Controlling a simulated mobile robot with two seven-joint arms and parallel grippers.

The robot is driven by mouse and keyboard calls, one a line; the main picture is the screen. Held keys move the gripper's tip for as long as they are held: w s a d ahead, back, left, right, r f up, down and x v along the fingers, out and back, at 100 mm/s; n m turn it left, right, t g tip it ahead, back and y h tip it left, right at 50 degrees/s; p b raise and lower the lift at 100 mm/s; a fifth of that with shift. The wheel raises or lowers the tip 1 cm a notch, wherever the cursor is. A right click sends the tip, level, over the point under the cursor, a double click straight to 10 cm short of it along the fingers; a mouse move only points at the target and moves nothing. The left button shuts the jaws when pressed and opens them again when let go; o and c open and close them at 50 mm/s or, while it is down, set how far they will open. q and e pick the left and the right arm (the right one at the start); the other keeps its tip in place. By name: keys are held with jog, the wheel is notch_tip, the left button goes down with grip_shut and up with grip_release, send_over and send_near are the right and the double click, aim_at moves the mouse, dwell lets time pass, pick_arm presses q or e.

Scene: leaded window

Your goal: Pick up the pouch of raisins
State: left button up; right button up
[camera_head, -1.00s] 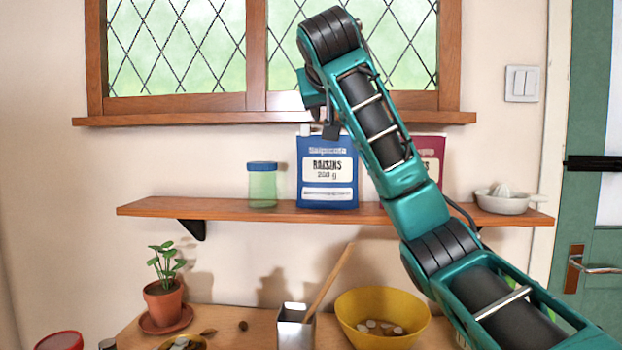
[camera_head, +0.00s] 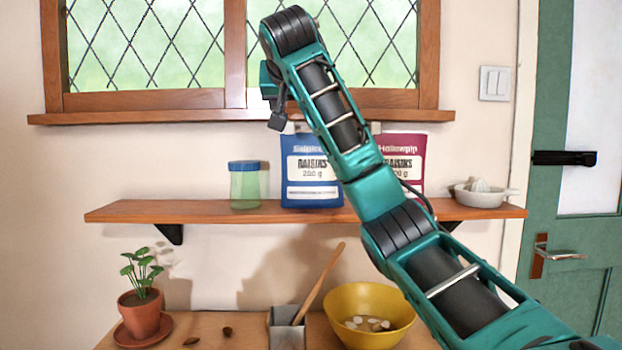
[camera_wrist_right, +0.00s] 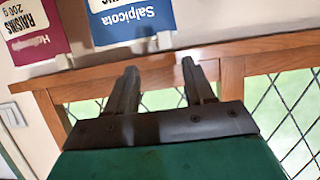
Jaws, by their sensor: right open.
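Two raisin pouches stand upright side by side on the wall shelf. The blue pouch (camera_head: 311,190), marked raisins 200 g, is partly behind my right arm at its right edge. The magenta pouch (camera_head: 405,165), also marked raisins, is partly covered by the arm. In the right wrist view, which is upside down, the blue pouch (camera_wrist_right: 130,22) reads Salpicota and the magenta pouch (camera_wrist_right: 32,30) is beside it. My right gripper (camera_wrist_right: 160,68) is open and empty, its fingertips apart from both pouches, near the blue pouch's top. My left gripper is out of view.
The wooden shelf (camera_head: 190,211) also holds a green jar with a blue lid (camera_head: 245,185) and a pale citrus juicer (camera_head: 482,193). The window sill (camera_head: 200,117) juts out above. Below are a potted plant (camera_head: 142,315), a utensil holder (camera_head: 286,330) and a yellow bowl (camera_head: 369,318).

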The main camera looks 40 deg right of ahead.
aim_at(289, 123)
jog(key=shift+w+a+p+x, duration=0.15)
jog(key=shift+p+x, duration=0.3)
jog(key=shift+x, duration=1.45)
jog(key=shift+w+a+p+x, duration=0.15)
jog(key=shift+p+x, duration=0.3)
jog(key=shift+x, duration=1.45)
jog(key=shift+r, duration=0.1)
grip_shut()
jog(key=shift+r, duration=0.1)
